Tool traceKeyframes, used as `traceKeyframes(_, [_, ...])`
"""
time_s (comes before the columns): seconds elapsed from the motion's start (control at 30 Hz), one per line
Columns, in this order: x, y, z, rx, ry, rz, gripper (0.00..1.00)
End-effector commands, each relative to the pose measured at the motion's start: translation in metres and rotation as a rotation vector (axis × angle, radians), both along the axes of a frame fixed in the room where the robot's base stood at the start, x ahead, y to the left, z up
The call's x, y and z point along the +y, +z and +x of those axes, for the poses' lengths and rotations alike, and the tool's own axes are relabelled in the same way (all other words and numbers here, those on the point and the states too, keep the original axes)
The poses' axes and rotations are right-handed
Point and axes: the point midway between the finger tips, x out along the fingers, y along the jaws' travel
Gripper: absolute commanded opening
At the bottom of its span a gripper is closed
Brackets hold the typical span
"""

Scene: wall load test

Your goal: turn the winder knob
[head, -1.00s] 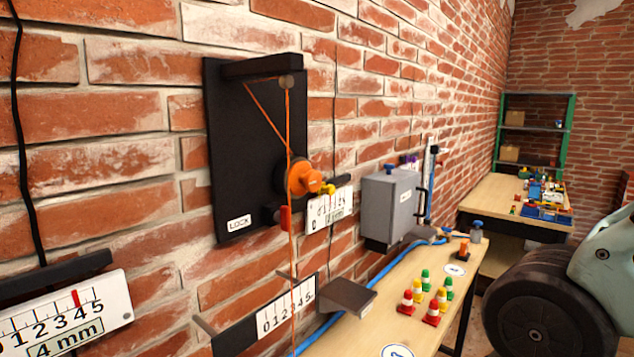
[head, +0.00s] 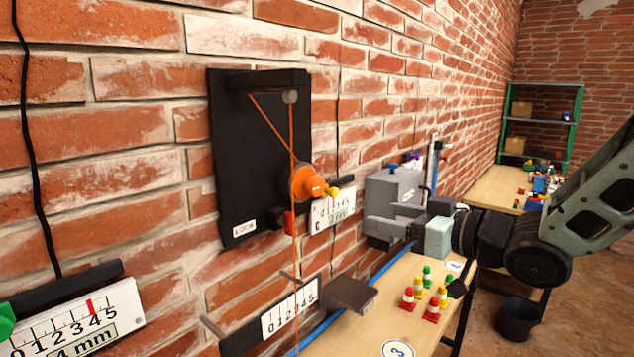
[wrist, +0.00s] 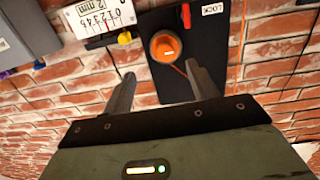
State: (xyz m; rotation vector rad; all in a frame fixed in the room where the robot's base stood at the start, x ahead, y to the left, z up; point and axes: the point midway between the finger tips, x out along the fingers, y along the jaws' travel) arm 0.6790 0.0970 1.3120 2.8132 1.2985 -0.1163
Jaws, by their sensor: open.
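The orange winder knob (head: 308,184) sticks out from a black board (head: 235,150) on the brick wall, with an orange cord running past it. In the wrist view the knob (wrist: 165,47) lies just beyond and between my fingertips, not touched by them. My gripper (head: 370,213) is open and empty, to the right of the knob in the head view. Its two grey fingers also show in the wrist view (wrist: 160,73). A red lock lever (head: 289,222) sits below the knob, near the LOCK label (head: 245,227).
A white scale card (head: 333,212) with a yellow knob is right of the winder. A grey box (head: 405,183) hangs behind my gripper. A grey bracket (head: 347,293) and lower scale are below. Small cones (head: 432,312) stand on the wooden bench (head: 385,325).

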Motion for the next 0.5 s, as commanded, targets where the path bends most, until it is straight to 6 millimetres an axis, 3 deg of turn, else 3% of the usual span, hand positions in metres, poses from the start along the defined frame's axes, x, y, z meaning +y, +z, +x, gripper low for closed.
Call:
traceKeyframes(0.23, [0.0, 0.016, 0.004, -0.049, 0.046, 0.073, 0.58])
traceKeyframes(0.5, [0.036, 0.019, 0.03, -0.048, 0.049, 0.075, 0.58])
